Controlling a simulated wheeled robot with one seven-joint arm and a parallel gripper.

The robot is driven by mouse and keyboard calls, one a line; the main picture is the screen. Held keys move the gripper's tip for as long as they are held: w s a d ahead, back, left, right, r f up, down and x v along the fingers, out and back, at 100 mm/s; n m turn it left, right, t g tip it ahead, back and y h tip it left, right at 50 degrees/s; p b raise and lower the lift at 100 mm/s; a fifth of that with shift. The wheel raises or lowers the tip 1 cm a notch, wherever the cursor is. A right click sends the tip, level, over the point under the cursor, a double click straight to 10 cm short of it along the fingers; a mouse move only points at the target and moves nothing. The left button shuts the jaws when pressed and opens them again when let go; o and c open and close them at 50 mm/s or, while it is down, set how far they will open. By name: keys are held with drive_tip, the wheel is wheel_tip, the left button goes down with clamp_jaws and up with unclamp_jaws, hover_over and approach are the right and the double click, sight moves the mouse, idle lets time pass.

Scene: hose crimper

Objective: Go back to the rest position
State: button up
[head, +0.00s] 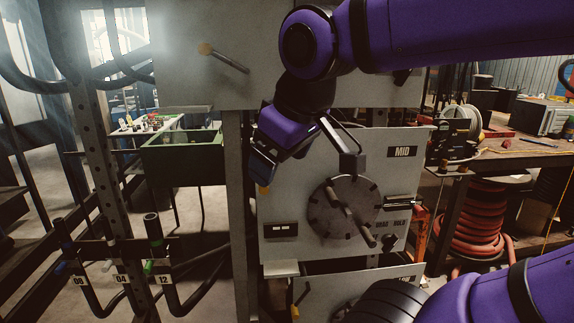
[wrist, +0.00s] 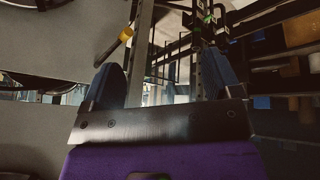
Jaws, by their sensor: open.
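My purple arm reaches in from the upper right of the head view, and my gripper (head: 262,178) hangs in front of the left part of the crimper panel marked MID (head: 285,208). In the wrist view the two dark blue fingers of my gripper (wrist: 165,85) stand apart with nothing between them. The MID panel has a round dark die head (head: 328,222) with a rod-like handle across it. I cannot tell whether my gripper touches the panel.
An upper panel has a lever with a yellowish knob (head: 206,49). A green bin (head: 185,160) is behind. A workbench (head: 520,150) with a red hose coil (head: 482,215) under it is at the right.

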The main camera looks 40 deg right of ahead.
drive_tip(key=shift+s+a+f+m+y, duration=0.15)
drive_tip(key=shift+s+f+m, duration=0.3)
drive_tip(key=shift+f+m, duration=0.25)
drive_tip(key=shift+s+f+m+y, duration=0.15)
drive_tip(key=shift+s+f+m, duration=0.4)
drive_tip(key=shift+f, duration=0.25)
drive_tip(key=shift+w, duration=0.1)
